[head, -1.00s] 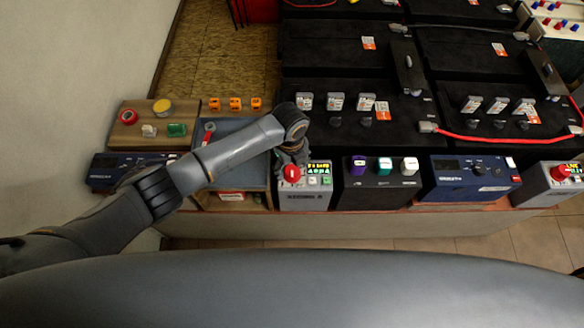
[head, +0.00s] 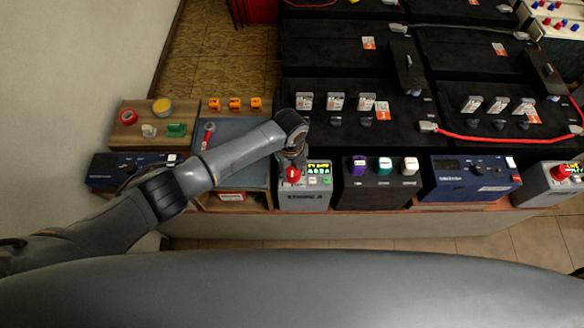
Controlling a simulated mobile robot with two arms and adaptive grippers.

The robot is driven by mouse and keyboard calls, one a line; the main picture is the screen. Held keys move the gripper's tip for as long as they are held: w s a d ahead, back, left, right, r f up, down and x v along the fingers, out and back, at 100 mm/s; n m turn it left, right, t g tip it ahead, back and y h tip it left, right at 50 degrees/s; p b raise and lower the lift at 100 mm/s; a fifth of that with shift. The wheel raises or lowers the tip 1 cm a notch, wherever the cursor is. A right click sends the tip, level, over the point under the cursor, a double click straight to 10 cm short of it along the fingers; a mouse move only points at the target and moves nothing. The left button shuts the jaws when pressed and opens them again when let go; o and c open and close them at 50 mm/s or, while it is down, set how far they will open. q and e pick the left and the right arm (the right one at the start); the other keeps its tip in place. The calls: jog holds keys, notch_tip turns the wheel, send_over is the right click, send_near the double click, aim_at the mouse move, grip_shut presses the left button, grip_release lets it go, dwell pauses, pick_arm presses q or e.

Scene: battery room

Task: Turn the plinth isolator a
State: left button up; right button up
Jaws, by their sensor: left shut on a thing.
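The plinth isolator a is a grey box (head: 305,200) on the front ledge, left of centre, with blurred lettering on its front. A red knob (head: 292,176) sits on the left of its top, beside a small panel with yellow and green marks (head: 319,169). My left gripper (head: 293,164) comes down over the knob from behind and is shut on it. The fingers and the arm's end hide the back of the knob, so its exact angle is hard to read. My right gripper is not in view.
A similar grey box with a red knob (head: 561,172) stands at the far right. A black box with purple, teal and white knobs (head: 381,190) and a blue unit (head: 470,190) stand between. Black batteries (head: 340,85) fill the area behind. A tray with a red-handled tool (head: 208,135) lies left.

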pick_arm(q)
jog(key=shift+n, duration=0.3)
jog(key=n+p, duration=0.2)
jog(key=n, duration=0.1)
jog(key=shift+r+n, duration=0.1)
jog(key=shift+n, duration=0.2)
jog(key=n+p, duration=0.1)
jog(key=n, duration=0.3)
jog(key=shift+n+p, duration=0.3)
jog(key=shift+p, duration=0.1)
jog(key=n+p, duration=0.1)
jog(key=n, duration=0.4)
jog(key=shift+p, duration=0.35)
jog(key=shift+n+y+p, duration=0.3)
jog(key=shift+n+p, duration=0.1)
jog(key=shift+n, duration=1.6)
jog(key=o, duration=1.2)
jog(key=shift+c, duration=0.2)
